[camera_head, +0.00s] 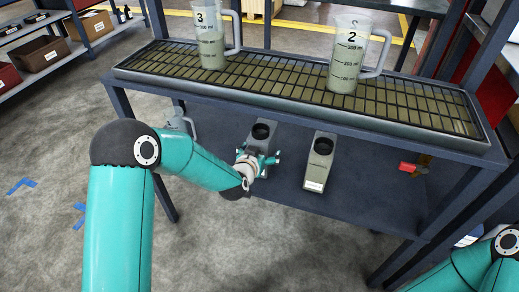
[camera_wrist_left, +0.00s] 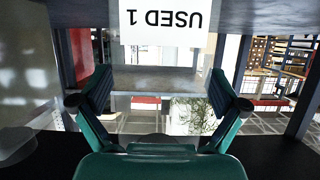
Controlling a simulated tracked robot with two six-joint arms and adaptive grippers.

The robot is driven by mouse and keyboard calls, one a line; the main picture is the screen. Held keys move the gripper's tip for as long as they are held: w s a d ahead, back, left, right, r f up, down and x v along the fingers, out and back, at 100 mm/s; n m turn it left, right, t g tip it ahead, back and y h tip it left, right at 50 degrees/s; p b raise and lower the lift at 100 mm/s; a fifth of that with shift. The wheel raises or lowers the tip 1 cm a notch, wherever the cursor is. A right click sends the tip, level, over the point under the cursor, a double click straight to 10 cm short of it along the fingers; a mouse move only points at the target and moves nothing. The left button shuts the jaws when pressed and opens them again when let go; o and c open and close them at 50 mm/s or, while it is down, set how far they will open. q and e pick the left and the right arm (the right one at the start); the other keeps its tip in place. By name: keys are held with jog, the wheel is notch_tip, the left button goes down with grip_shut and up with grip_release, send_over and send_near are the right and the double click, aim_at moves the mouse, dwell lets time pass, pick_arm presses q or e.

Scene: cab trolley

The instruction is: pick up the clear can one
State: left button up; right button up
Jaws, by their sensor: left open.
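Two clear jugs with handles and printed scales stand upright on the trolley's grate: one marked 3 (camera_head: 211,42) at left, one marked 2 (camera_head: 350,62) at right. A partly hidden clear vessel with a handle (camera_head: 178,122) is lower, behind the trolley's front edge; I cannot read a full mark on it. My left gripper (camera_head: 259,162) is low in front of a grey container with a black round opening (camera_head: 262,134). In the left wrist view its fingers (camera_wrist_left: 158,92) are spread and empty below a white label reading "USED 1" (camera_wrist_left: 163,22). My right gripper is out of view.
A second grey container with a black opening (camera_head: 319,160) stands to the right on the lower shelf (camera_head: 370,190). The grate (camera_head: 285,75) has bare room between the jugs. A red item (camera_head: 408,168) is at the shelf's right. Dark trolley posts frame the sides.

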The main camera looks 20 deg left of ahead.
aim_at(261, 127)
pick_arm(q)
jog(key=shift+w+f, duration=0.1)
jog(key=shift+w, duration=0.15)
jog(key=c, duration=1.8)
jog(key=shift+o, duration=0.2)
notch_tip(261, 127, up, 11)
jog(key=p, duration=0.3)
jog(key=shift+f+p, duration=0.2)
jog(key=shift+p, duration=0.15)
jog(key=shift+s, duration=0.1)
jog(key=shift+s+a+b, duration=0.15)
jog(key=shift+s+b, duration=1.15)
jog(key=shift+s, duration=3.1)
jog(key=shift+s+a+b, duration=0.1)
jog(key=shift+s+b, duration=0.45)
jog(key=shift+s, duration=2.5)
